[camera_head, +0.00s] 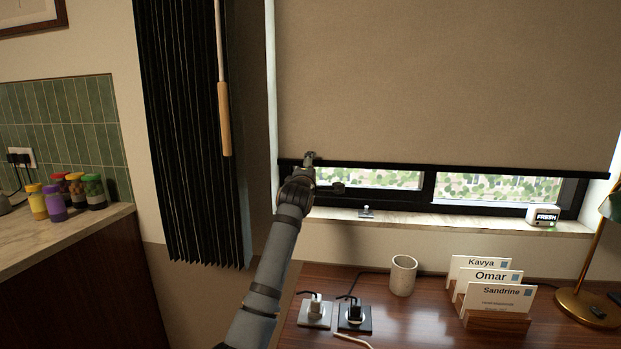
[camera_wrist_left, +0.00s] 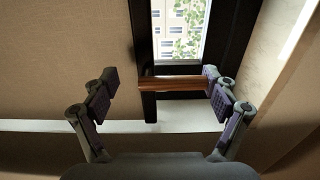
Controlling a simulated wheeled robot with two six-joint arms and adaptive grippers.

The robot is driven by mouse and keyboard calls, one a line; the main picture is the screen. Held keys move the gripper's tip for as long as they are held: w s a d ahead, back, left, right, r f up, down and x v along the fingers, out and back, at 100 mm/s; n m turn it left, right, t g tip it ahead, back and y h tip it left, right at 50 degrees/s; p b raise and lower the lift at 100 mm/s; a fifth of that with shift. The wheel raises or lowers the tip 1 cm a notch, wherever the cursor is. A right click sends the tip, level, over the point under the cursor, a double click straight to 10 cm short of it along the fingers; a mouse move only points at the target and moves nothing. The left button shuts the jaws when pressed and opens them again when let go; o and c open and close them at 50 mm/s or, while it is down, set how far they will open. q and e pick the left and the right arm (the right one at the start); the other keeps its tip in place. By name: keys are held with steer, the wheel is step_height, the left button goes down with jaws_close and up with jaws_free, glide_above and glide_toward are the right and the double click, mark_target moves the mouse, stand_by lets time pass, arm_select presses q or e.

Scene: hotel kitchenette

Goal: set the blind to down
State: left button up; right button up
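The tan roller blind (camera_head: 450,80) covers most of the window. Its black bottom bar (camera_head: 480,172) hangs above the sill, with a strip of glass showing below. My left gripper (camera_head: 324,172) is at the left end of this bar. In the left wrist view, the gripper (camera_wrist_left: 162,98) is open, its fingers wide apart. A short brown bar (camera_wrist_left: 172,83) lies across the space between the fingers, its right end near one fingertip; I cannot tell whether they touch. The blind's fabric (camera_wrist_left: 60,50) fills the left. My right gripper is out of view.
The window sill (camera_head: 440,221) holds a small white FRESH device (camera_head: 543,215). The desk (camera_head: 420,315) below carries a cup (camera_head: 402,275), name cards (camera_head: 490,290) and a lamp base (camera_head: 588,307). A dark pleated curtain (camera_head: 190,130) with a wooden-handled wand (camera_head: 224,118) hangs left.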

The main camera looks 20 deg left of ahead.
arm_select(q)
steer(key=b+v, duration=0.1)
steer(key=v, duration=1.1)
stand_by(0.5)
